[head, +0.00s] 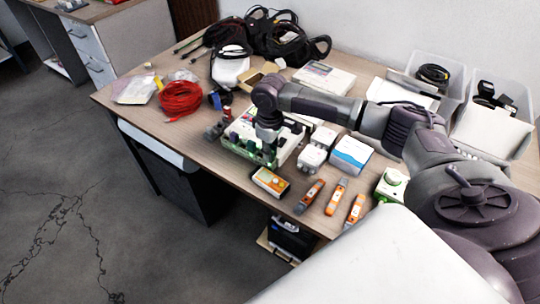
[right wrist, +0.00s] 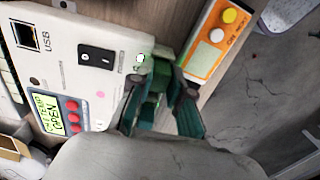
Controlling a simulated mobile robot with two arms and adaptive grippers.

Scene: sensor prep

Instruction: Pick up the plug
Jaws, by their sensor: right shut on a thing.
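My right gripper (head: 264,154) is low over the front edge of a white instrument box (head: 287,146), its fingers pointing down. In the right wrist view the teal fingers (right wrist: 163,92) are shut on a small green plug (right wrist: 151,108), mostly hidden between them. The plug is at the side of the white box (right wrist: 98,32), which shows a USB socket, a black switch and a small green screen with red buttons. I cannot tell whether the plug touches the box. My left gripper is not in view.
An orange and white meter (head: 270,182) lies close in front of the box. Several orange tools (head: 336,197), small white boxes (head: 313,158) and a blue-white box (head: 350,155) are to the right. Red cable (head: 180,100) lies left. The table's front left is clear.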

